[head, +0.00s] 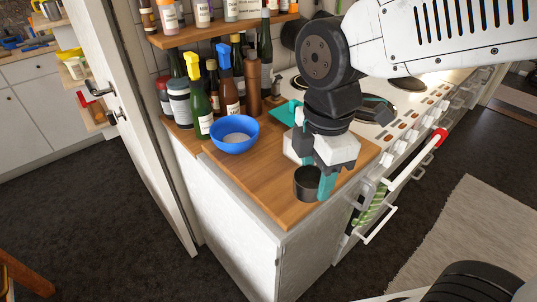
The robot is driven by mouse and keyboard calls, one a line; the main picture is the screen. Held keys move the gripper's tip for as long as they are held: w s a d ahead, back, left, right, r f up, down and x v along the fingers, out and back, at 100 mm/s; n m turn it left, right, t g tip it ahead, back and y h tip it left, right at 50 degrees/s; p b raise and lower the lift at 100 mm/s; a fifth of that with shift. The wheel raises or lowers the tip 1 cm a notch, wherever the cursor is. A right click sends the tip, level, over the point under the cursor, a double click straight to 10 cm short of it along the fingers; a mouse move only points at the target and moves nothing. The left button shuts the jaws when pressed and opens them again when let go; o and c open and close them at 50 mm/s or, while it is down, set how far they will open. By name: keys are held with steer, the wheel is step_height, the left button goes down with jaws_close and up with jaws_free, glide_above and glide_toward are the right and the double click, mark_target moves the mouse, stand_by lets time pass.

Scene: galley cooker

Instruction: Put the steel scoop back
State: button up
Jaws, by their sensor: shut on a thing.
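A dark, round metal cup (304,187), which looks like the steel scoop, is at the front part of the wooden worktop (258,183). My gripper (323,190), with teal fingers, points down at its right side and is shut on it. The fingers hide part of the scoop, and I cannot make out its handle. I cannot tell whether its bottom touches the wood. A blue bowl (235,146) with white contents stands on the worktop to the left, apart from the gripper.
A teal item (285,111) lies behind my gripper. The white cooker (397,128) with a rail is to the right. Wood between bowl and scoop is clear.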

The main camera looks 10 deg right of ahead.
steer(key=shift+w+a+f, duration=0.8)
steer(key=shift+w+a, duration=0.15)
steer(key=shift+w, duration=1.2)
steer(key=shift+w+a+f, duration=0.8)
steer(key=shift+w+a, duration=0.2)
steer(key=shift+w, duration=1.15)
steer(key=shift+w+a+f, duration=0.8)
steer(key=shift+w+a, duration=0.15)
steer(key=shift+w, duration=1.2)
steer(key=shift+f, duration=0.15)
steer(key=shift+f, duration=0.45)
steer(key=o, duration=1)
